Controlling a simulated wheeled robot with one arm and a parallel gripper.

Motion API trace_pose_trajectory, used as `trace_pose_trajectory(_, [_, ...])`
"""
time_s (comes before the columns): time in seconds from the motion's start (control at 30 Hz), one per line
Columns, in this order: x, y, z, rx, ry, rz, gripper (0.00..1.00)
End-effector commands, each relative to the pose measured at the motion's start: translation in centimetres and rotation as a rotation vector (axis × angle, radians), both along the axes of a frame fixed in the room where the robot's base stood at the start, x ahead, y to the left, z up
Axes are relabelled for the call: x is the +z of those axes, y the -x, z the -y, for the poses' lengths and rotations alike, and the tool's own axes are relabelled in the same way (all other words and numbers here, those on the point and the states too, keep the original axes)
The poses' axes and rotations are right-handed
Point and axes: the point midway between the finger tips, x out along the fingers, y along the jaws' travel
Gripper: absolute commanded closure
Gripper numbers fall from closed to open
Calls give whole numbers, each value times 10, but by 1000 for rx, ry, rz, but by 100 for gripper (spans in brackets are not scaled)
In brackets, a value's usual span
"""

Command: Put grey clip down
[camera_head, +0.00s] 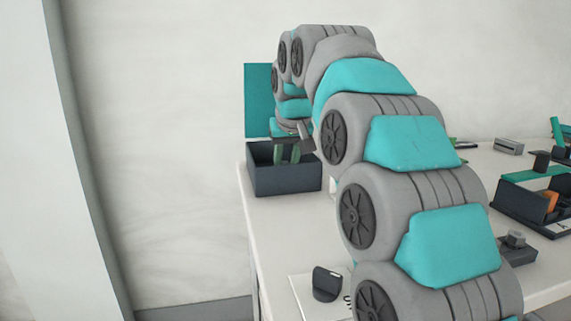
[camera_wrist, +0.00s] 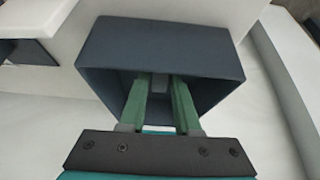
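My gripper (camera_head: 287,152) points down into the mouth of a dark open box (camera_head: 285,180) at the table's left corner. In the wrist view, its two green fingers (camera_wrist: 160,84) reach inside the dark walls of the box (camera_wrist: 150,40). A small grey piece, which looks like the grey clip (camera_wrist: 159,83), sits between the fingertips and appears to touch both. Most of the clip is hidden by the fingers, and its gap to the box floor cannot be told. In the head view the box wall hides the fingertips and the clip.
A teal panel (camera_head: 258,100) stands behind the box. A black holder (camera_head: 326,283) lies on the front of the white table (camera_head: 262,225). A dark tray with a green handle (camera_head: 532,175) and a small grey block (camera_head: 508,146) are at the right. My arm covers the middle.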

Motion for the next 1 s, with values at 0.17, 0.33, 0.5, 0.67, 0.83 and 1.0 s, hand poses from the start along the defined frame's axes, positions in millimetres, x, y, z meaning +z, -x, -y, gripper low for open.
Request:
trace_pose_trajectory(0.17, [0,0,0,0,0,0,49])
trace_pose_trajectory(0.33, [0,0,0,0,0,0,49])
trace_pose_trajectory(0.5, [5,1,0,0,0,0,49])
trace_pose_trajectory(0.67, [25,10,2,0,0,5,49])
trace_pose_trajectory(0.83, [52,25,5,0,0,4,49])
trace_pose_trajectory(1.0, [74,37,7,0,0,3,49])
